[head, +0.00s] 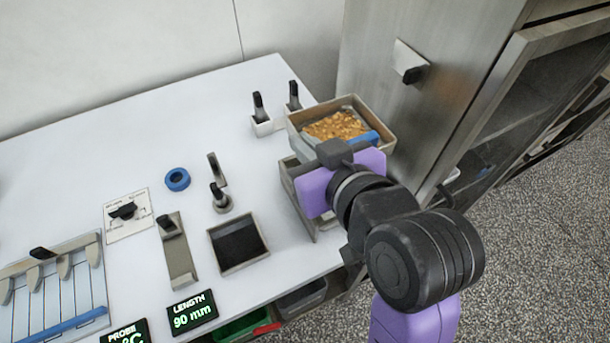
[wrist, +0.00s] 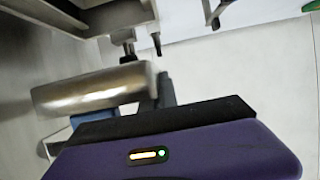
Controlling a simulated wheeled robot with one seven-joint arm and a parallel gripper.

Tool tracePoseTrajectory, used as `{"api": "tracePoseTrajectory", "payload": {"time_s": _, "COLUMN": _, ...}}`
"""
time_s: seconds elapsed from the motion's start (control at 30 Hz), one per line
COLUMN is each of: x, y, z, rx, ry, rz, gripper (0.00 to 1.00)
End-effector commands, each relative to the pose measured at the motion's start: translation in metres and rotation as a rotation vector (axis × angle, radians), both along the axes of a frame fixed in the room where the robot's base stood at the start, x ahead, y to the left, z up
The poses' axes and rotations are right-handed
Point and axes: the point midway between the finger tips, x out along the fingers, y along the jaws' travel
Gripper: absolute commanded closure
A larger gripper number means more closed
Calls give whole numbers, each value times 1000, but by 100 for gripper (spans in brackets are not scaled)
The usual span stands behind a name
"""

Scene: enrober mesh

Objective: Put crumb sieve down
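A tan-rimmed tray of golden crumbs (head: 335,125), which I take for the crumb sieve, is at the table's back right corner in the head view. A blue bar (head: 366,138) shows at its near side. My purple gripper (head: 340,160) is right up against that near side, and its fingertips are hidden in the head view. In the wrist view a rounded metal piece (wrist: 95,90) with blue beneath it lies close in front of the gripper's dark edge. Whether the fingers are closed on the tray, and whether it rests on anything, I cannot tell.
A pale box-like stand (head: 290,172) is below the tray. Two small white holders with black handles (head: 262,122) stand left of it. A dark square tray (head: 238,245), a blue ring (head: 177,180) and a steel cabinet (head: 430,80) are around. The table's back left is clear.

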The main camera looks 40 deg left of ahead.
Motion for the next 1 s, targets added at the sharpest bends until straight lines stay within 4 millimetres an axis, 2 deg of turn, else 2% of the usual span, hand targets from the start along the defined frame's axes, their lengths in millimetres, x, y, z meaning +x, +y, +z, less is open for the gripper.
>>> {"api": "tracePoseTrajectory", "payload": {"time_s": 0.03, "x": -1, "y": 0, "z": -14, "rx": -2, "ry": 5, "rz": -1, "gripper": 100}}
{"api": "tracePoseTrajectory", "payload": {"time_s": 0.1, "x": -1, "y": 0, "z": -27, "rx": 0, "ry": 5, "rz": -1, "gripper": 100}}
{"api": "tracePoseTrajectory", "payload": {"time_s": 0.2, "x": 0, "y": 0, "z": -40, "rx": 0, "ry": 2, "rz": 0, "gripper": 100}}
{"api": "tracePoseTrajectory", "payload": {"time_s": 0.37, "x": 0, "y": 0, "z": -49, "rx": 1, "ry": 0, "rz": 1, "gripper": 100}}
{"api": "tracePoseTrajectory", "payload": {"time_s": 0.6, "x": -1, "y": 0, "z": -83, "rx": -1, "ry": 2, "rz": 1, "gripper": 100}}
{"api": "tracePoseTrajectory", "payload": {"time_s": 1.0, "x": 0, "y": 0, "z": -90, "rx": 1, "ry": -2, "rz": 0, "gripper": 100}}
